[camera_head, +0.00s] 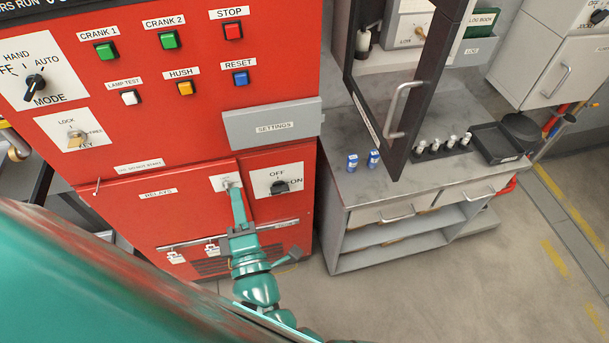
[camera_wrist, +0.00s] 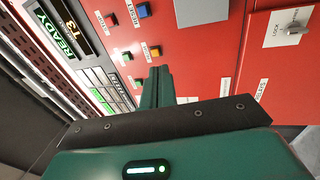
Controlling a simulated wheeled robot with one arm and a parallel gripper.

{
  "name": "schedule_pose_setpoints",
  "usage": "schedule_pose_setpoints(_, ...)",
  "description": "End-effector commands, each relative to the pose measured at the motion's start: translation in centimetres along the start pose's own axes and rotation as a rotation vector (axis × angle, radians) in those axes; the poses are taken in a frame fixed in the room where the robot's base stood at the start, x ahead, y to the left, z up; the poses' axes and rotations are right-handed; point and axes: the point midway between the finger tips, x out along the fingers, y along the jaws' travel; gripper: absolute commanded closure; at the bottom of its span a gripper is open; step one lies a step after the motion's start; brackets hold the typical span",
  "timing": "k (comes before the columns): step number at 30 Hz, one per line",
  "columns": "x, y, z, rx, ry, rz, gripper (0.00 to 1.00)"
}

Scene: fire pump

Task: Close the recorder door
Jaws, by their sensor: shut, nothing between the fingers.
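The recorder door (camera_head: 430,82) is a dark-framed door with a pale handle (camera_head: 402,110) in the head view. It stands open, swung out over the grey bench in front of a pale recorder case (camera_head: 408,27). My gripper (camera_head: 230,187) is shut and empty. It is low at the front of the red panel, beside a small latch plate, well to the left of and below the door. I cannot tell whether it touches the panel. In the wrist view my shut gripper (camera_wrist: 158,80) points at the red panel, and the door does not show there.
The red pump panel (camera_head: 200,130) with buttons and a jutting grey settings flap (camera_head: 270,124) fills the left. Open floor lies in front of the bench.

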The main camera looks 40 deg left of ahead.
Motion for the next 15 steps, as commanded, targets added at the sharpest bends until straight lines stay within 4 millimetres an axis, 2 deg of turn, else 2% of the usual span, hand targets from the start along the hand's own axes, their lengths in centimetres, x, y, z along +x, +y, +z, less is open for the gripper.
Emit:
schedule_pose_setpoints(1, 0.0, 0.2, 2.0, -0.013, -0.085, -0.005, 1.00)
schedule_pose_setpoints(5, -0.6, 0.1, 8.0, -0.042, -0.332, -0.042, 1.00)
schedule_pose_setpoints(9, -2.5, -0.7, 13.8, -0.068, -0.578, -0.102, 1.00)
schedule_pose_setpoints(12, -4.0, -1.4, 16.8, -0.082, -0.712, -0.147, 1.00)
schedule_pose_setpoints(15, -5.2, -2.0, 18.5, -0.093, -0.794, -0.184, 1.00)
